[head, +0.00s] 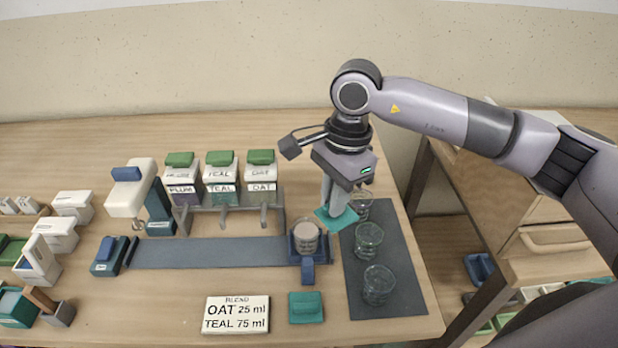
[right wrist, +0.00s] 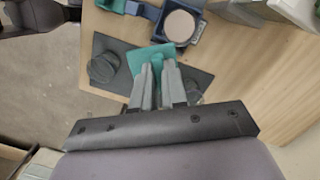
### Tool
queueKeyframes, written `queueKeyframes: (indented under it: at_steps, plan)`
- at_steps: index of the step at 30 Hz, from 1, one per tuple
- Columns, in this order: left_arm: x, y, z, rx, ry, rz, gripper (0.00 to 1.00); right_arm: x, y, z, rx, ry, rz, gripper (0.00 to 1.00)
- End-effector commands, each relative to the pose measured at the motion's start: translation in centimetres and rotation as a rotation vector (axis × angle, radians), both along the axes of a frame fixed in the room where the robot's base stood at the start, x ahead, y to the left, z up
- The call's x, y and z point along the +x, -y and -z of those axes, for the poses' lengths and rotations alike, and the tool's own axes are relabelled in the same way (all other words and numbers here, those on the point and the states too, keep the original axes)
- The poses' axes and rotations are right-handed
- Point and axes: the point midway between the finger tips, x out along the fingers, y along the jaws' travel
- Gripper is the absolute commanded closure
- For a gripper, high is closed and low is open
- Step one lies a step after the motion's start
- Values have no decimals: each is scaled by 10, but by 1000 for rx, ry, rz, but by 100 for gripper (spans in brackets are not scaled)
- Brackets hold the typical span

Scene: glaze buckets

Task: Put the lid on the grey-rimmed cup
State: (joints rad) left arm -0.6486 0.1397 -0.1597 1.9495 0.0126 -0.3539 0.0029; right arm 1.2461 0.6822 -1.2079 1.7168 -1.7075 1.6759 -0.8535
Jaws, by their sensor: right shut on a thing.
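My right gripper (head: 338,205) is shut on a teal lid (head: 335,219), held above the dark mat's left edge beside the glass cups. In the right wrist view, the fingers (right wrist: 157,68) meet on the teal lid (right wrist: 148,54). Clear cups stand on the mat: a front cup (head: 378,287), a middle cup (head: 369,241) and a back cup (head: 362,206), partly hidden by the gripper. I cannot tell surely which has the grey rim. Another cup (head: 306,233) with beige contents sits in a blue holder. My left gripper is out of view.
The dark mat (head: 408,290) lies near the table's right edge. A teal block (head: 305,308) and a card (head: 237,314) reading OAT 25 ml, TEAL 75 ml lie in front. Labelled glaze bins (head: 222,180) stand behind a grey strip (head: 205,252). White boxes (head: 55,236) crowd the left.

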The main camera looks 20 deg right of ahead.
Motion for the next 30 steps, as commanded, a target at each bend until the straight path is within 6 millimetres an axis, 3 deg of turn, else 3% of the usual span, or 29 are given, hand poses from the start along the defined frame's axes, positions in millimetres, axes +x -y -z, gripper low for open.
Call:
queueKeyframes:
  at_steps: [18, 24, 30]
  plan:
    - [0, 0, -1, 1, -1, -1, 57, 23, -30, -20, 0, 3, 1091, 100]
    - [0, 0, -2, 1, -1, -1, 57, 27, -34, -23, 0, 2, 1282, 100]
    - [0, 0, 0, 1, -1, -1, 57, 27, -35, -22, 0, 1, 1333, 100]
